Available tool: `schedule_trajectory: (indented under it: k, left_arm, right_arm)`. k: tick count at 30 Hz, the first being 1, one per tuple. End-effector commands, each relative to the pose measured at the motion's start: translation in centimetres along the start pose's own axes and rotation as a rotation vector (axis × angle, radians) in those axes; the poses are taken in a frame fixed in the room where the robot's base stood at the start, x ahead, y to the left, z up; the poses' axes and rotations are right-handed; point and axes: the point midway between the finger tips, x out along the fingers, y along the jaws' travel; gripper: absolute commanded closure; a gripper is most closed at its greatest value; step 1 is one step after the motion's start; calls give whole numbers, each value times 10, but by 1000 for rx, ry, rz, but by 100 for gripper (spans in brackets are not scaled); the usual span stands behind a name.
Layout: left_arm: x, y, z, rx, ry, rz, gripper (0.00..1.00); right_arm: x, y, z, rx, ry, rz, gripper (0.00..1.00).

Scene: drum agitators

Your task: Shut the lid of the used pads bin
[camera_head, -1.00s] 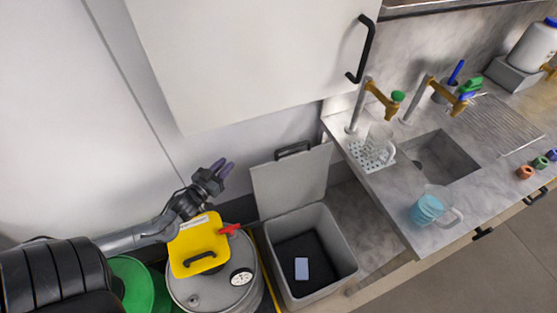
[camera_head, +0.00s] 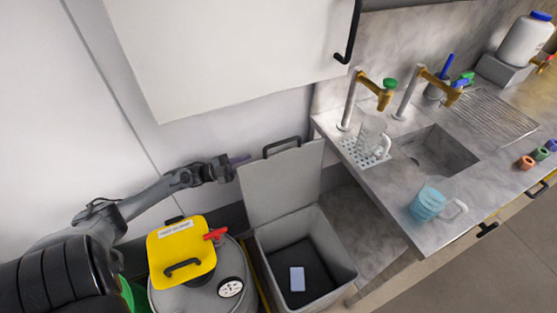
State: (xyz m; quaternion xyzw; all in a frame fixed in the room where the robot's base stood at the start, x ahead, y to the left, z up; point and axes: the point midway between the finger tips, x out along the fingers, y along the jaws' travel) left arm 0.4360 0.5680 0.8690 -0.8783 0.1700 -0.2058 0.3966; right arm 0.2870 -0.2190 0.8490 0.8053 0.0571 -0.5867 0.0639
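The used pads bin (camera_head: 352,268) is a grey open-topped box at the lower middle, with a light blue pad (camera_head: 297,279) on its dark floor. Its grey lid (camera_head: 283,185) stands up at the back, fully open, with a black handle (camera_head: 282,146) on its top edge. My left gripper (camera_head: 238,160) is at the upper left of the lid, its purple fingertips pointing right by the lid's left edge. I cannot tell whether they touch the lid or how far apart the fingers are. My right gripper is out of view.
A grey drum (camera_head: 205,297) with a yellow plate (camera_head: 181,250) and red valve handle stands left of the bin, below my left arm. A white cabinet (camera_head: 230,60) hangs above. The marble counter (camera_head: 395,205) with sink, taps and jugs lies to the right.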

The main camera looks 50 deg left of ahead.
Motion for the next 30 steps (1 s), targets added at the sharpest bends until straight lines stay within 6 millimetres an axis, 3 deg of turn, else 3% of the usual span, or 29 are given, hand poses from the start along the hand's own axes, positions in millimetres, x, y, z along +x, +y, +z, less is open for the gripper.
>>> schedule_trajectory:
  k: [5,21,30]
  left_arm:
    - [10,-2,-3,8,27,-7,75]
    - [90,-3,-5,7,25,-8,75]
    - [105,-2,-5,6,23,-6,75]
  right_arm:
    - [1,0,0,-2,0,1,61]
    - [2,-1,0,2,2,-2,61]
    - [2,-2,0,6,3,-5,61]
